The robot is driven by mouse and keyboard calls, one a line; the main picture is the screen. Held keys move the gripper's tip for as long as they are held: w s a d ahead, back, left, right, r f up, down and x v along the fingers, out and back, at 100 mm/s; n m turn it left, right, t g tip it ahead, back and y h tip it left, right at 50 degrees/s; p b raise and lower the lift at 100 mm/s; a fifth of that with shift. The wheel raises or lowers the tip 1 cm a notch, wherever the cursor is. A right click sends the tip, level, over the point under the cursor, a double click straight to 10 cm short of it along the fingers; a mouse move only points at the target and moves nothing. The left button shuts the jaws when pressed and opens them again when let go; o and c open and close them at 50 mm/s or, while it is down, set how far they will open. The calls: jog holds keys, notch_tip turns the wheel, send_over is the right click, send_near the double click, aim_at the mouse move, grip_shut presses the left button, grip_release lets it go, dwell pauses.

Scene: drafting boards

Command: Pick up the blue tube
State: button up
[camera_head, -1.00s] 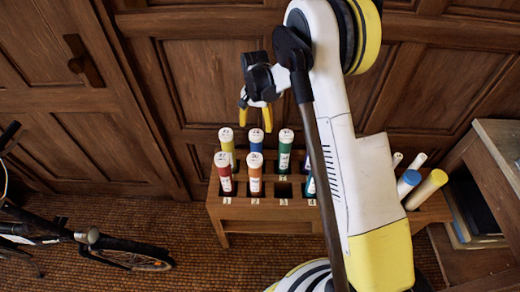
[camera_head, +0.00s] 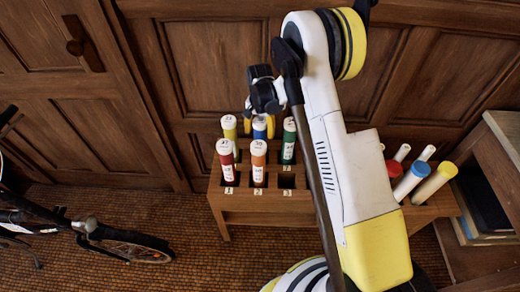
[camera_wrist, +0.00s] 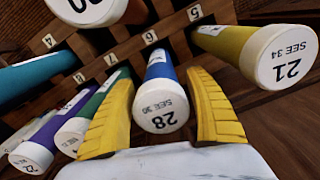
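The blue tube (camera_head: 260,128) stands upright in the back row of the wooden rack (camera_head: 232,203), between a yellow and a green tube. In the wrist view the blue tube (camera_wrist: 160,68) shows its white cap marked 28. My gripper (camera_head: 259,124) is at the top of this tube. In the wrist view my gripper (camera_wrist: 160,80) has its yellow fingers apart, one on each side of the blue tube, with small gaps visible beside the cap. The tube's lower part is hidden in the rack and behind the front row.
A yellow tube (camera_head: 229,127) and a green tube (camera_head: 289,140) stand close on either side. Red (camera_head: 226,164) and orange (camera_head: 258,162) tubes stand in front. Purple (camera_wrist: 42,138) and teal (camera_wrist: 30,82) tubes show in the wrist view. A bicycle (camera_head: 118,243) stands at left.

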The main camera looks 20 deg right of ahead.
jog(key=c, duration=1.2)
jog(key=shift+r, duration=0.1)
